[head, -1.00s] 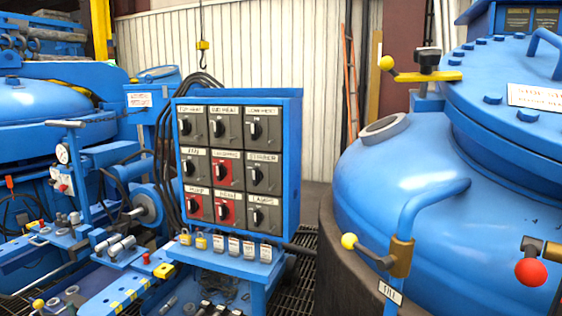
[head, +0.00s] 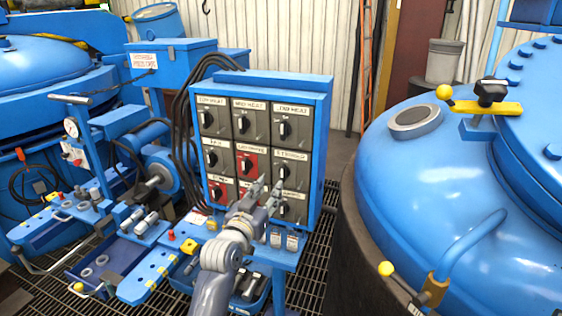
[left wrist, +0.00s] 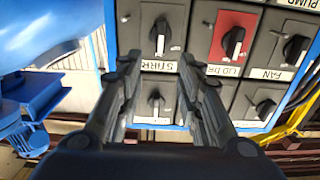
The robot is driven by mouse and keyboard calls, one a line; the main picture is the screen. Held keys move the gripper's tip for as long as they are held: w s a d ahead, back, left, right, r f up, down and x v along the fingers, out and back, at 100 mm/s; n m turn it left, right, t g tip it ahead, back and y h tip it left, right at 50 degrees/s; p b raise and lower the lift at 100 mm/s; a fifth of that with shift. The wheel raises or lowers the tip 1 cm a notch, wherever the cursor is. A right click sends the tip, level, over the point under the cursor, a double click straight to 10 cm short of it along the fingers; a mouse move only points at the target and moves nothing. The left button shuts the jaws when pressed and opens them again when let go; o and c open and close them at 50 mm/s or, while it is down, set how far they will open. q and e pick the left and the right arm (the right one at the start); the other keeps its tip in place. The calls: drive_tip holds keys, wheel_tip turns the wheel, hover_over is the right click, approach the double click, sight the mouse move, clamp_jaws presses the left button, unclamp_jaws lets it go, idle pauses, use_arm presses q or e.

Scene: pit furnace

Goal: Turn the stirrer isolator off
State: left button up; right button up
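The stirrer switch (head: 284,173) is a grey box with a black knob, at the right of the middle row on the blue switch panel (head: 319,135). In the left wrist view the panel appears upside down, with the stirrer knob (left wrist: 161,36) above its partly covered label (left wrist: 158,66). My left gripper (head: 268,186) is in front of the panel's lower right part, its fingers pointing at it. In the left wrist view the fingers (left wrist: 158,72) are apart with nothing between them. Contact with the knob does not show. My right gripper is out of view.
A large blue vessel (head: 450,170) stands to the right. Black cables (head: 188,120) run along the panel's left side.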

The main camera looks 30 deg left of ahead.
sight(282, 170)
use_arm(q)
drive_tip(key=p+x, duration=0.1)
drive_tip(key=x, duration=0.9)
drive_tip(key=shift+w+a+r, duration=0.1)
drive_tip(key=shift+w+a, duration=0.1)
drive_tip(key=shift+w, duration=0.15)
clamp_jaws()
